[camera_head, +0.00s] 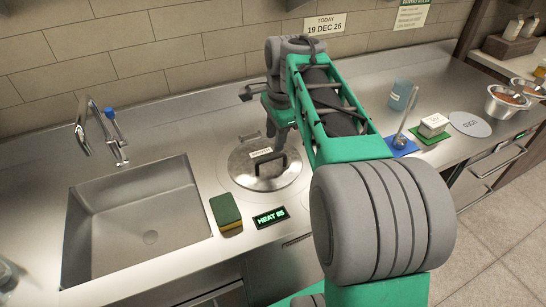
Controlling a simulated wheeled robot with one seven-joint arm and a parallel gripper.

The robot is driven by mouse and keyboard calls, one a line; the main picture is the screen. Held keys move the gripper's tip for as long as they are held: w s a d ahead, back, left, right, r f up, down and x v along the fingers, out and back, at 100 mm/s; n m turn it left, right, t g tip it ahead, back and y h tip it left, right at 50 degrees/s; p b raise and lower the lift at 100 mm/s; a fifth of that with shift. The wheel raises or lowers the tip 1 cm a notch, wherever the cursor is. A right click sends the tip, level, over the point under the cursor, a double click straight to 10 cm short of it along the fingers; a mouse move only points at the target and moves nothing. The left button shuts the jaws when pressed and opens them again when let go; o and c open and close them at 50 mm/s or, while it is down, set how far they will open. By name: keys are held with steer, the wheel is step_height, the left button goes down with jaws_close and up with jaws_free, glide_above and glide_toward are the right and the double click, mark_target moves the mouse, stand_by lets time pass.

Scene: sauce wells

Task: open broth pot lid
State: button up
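The broth pot lid (240,172) is a round metal disc set in the steel counter, with a dark loop handle (272,167) and a small pale label. It looks seated and flat. My gripper (270,136) comes down from above at the lid's far side, just behind the handle as seen here. Its fingers are small and partly covered by my wrist, so I cannot tell whether they are open or shut, or whether they touch the lid.
A sink (130,225) with a tap lies left. A sponge (226,212) and a "HEAT 85" display (270,216) sit in front of the lid. Right are a blue cup (401,95), a white block (433,125), a round "DONE" plate (470,124) and metal bowls (505,104).

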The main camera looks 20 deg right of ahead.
mark_target(272, 157)
steer(key=f, duration=0.2)
steer(key=w+f, duration=0.1)
steer(key=f, duration=0.4)
steer(key=shift+w+f+p, duration=0.2)
steer(key=shift+w+p, duration=0.1)
jaws_close()
stand_by(1.0)
